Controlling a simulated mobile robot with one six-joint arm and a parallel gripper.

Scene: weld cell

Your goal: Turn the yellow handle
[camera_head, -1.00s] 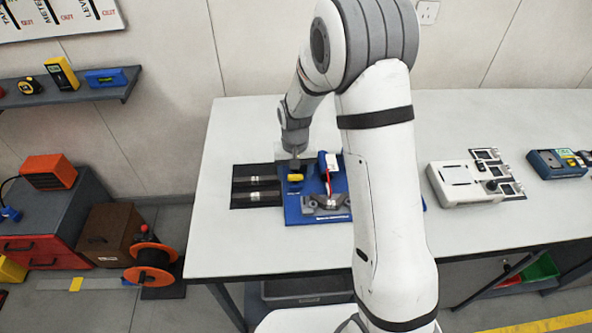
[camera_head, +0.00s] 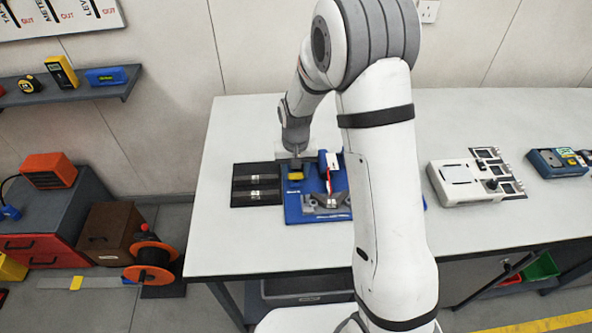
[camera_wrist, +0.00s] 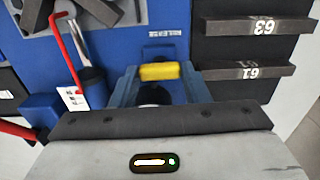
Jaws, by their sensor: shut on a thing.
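The yellow handle (camera_head: 296,176) is on the left part of a blue fixture plate (camera_head: 292,214) on the bench. In the wrist view the yellow handle (camera_wrist: 160,71) lies crosswise between the two fingers of my gripper (camera_wrist: 160,80). My gripper is shut on it. In the head view my gripper (camera_head: 295,165) points down at the handle, and its fingertips are hard to make out. The base under the handle is partly hidden by the gripper body.
A red bar (camera_head: 328,181) and grey metal parts (camera_head: 322,203) are on the plate close by. A dark rack with numbered bars (camera_head: 256,169) lies to the left. A pale device (camera_head: 462,188) stands to the right. The bench's front left is clear.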

